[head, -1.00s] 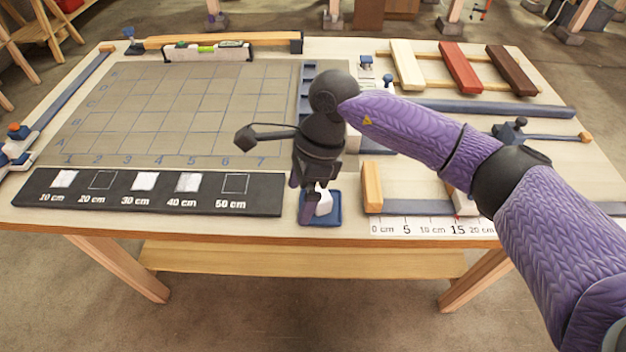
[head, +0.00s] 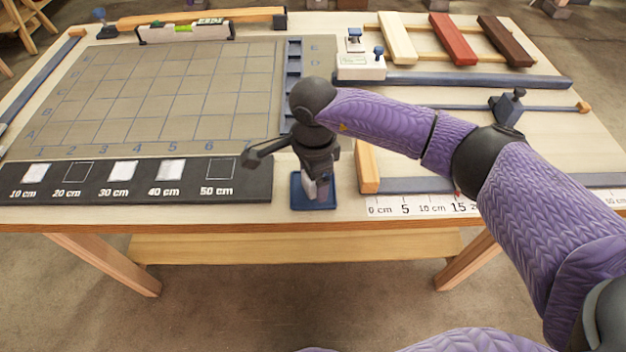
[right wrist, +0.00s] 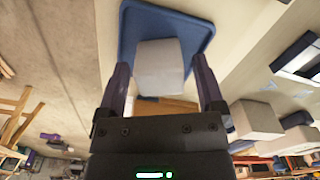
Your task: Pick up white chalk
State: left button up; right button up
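The white chalk (right wrist: 162,65) is a pale block in the blue tray (right wrist: 190,20). In the head view the tray (head: 328,201) sits near the table's front edge, and the chalk (head: 309,189) is mostly hidden by my right gripper. My right gripper (right wrist: 162,78) has its two purple fingers apart, one on each side of the chalk. A narrow gap shows between the chalk and each finger. In the head view this gripper (head: 315,188) is down at the tray. My left gripper is not in view.
A black strip (head: 250,193) with white squares lies left of the tray. A wooden block (head: 368,168) stands close on the right, beside a printed ruler (head: 420,206). A gridded board (head: 160,95) fills the left of the table. Coloured laths (head: 453,40) lie at the back right.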

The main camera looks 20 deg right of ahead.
grip_shut()
notch_tip(320, 180, up, 9)
jog(key=shift+r+p, duration=0.1)
jog(key=shift+p, duration=1.05)
jog(key=shift+r, duration=0.45)
jog(key=c, duration=0.5)
grip_release()
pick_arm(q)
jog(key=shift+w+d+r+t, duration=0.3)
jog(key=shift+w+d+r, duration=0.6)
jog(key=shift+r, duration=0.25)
pick_arm(e)
jog(key=c, duration=0.5)
